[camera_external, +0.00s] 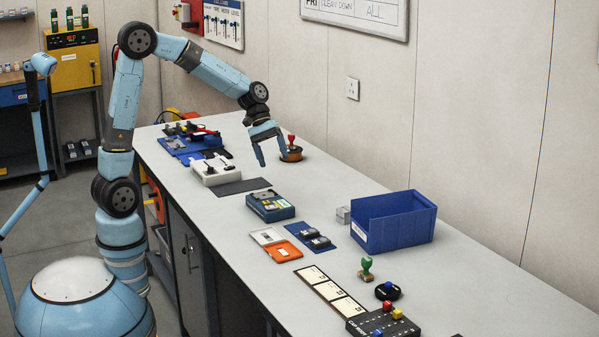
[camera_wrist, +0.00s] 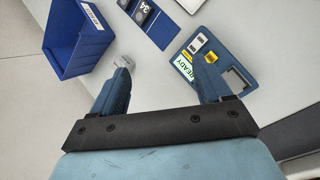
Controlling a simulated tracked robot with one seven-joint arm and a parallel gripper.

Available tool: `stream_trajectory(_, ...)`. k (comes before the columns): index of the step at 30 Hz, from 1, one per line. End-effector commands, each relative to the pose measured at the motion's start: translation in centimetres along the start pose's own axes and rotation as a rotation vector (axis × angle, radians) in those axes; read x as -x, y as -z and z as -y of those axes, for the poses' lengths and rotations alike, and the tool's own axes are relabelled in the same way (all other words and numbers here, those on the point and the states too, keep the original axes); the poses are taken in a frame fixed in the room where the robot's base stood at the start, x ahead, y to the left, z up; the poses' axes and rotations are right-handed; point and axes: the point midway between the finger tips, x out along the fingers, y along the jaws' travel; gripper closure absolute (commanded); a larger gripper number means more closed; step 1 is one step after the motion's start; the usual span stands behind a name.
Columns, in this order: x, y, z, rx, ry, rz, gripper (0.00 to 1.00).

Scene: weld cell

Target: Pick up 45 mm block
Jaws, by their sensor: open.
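A small silver-grey block (camera_external: 343,214) sits on the bench against the left side of the blue bin; I cannot read a size on it. In the wrist view a grey block (camera_wrist: 124,61) shows just beyond the left fingertip, partly hidden by that finger. My gripper (camera_external: 273,159) is open and empty, high over the far part of the bench, well apart from the block. In the wrist view its two fingers (camera_wrist: 162,72) are spread wide with bare bench between them.
The blue bin (camera_external: 398,222) stands right of the block. A teal device (camera_external: 270,207), a blue mat with dark pieces (camera_external: 311,236) and an orange tray (camera_external: 284,251) lie nearby. A red-handled stamp (camera_external: 291,150) stands near my gripper.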

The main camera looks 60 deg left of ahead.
Motion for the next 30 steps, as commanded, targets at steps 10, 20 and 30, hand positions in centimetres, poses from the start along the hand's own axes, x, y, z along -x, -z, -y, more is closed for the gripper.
stream_trajectory(10,-6.3,5.4,-4.3,0.314,-0.097,0.213,0.22)
stream_trajectory(20,-11.7,10.7,-7.5,0.626,-0.187,0.427,0.22)
stream_trajectory(30,-14.5,14.1,-9.1,0.816,-0.243,0.56,0.22)
